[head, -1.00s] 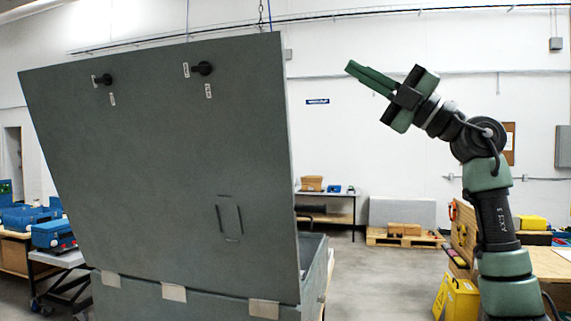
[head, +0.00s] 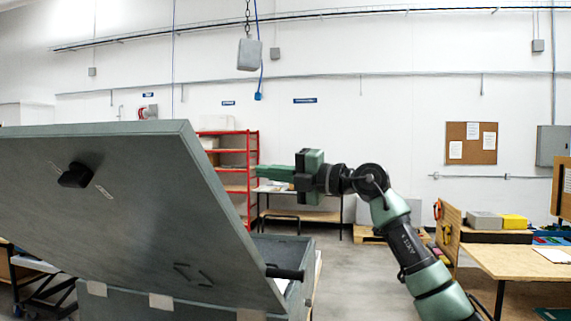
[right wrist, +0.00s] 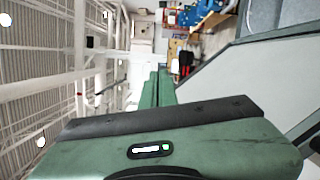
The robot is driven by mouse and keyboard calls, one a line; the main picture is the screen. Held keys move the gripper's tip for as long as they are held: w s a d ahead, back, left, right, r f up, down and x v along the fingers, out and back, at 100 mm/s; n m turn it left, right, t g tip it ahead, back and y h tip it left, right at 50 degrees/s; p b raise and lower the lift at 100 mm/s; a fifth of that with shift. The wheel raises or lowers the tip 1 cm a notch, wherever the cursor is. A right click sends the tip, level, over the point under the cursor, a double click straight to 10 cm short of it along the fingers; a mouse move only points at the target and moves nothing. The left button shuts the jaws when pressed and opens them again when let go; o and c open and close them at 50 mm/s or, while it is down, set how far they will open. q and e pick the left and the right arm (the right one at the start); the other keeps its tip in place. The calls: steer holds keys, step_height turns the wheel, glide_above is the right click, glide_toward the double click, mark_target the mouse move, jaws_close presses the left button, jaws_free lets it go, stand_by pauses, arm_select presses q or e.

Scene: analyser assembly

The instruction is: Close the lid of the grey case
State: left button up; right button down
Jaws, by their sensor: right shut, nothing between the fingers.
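The grey case's lid (head: 130,220) is open and tilted, its outer face towards me with a black knob (head: 75,175) on it. It fills the left of the head view, and its left part runs out of frame. Hinge plates join its lower edge to the grey case body (head: 308,272), whose interior partly shows to the right; the lid hides the rest. My right gripper (head: 262,171) is shut and empty, pointing left, right of the lid's upper right corner with a visible gap. Its shut fingers show in the right wrist view (right wrist: 156,90). My left gripper is out of view.
A wooden workbench (head: 510,262) stands at the right. A red shelf rack (head: 237,180) and a table (head: 300,214) stand behind the case. A grey box (head: 249,55) hangs from a chain above. Grey floor is open between case and workbench.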

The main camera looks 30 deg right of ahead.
arm_select(q)
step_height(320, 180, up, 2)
steer(key=shift+p, duration=0.55)
arm_select(e)
steer(key=shift+w+d+r, duration=0.25)
steer(key=shift+w+d, duration=0.2)
steer(key=shift+d, duration=0.2)
steer(key=shift+w+d+r, duration=0.2)
steer(key=shift+w+d, duration=0.25)
steer(key=shift+d, duration=0.15)
steer(key=shift+a, duration=0.15)
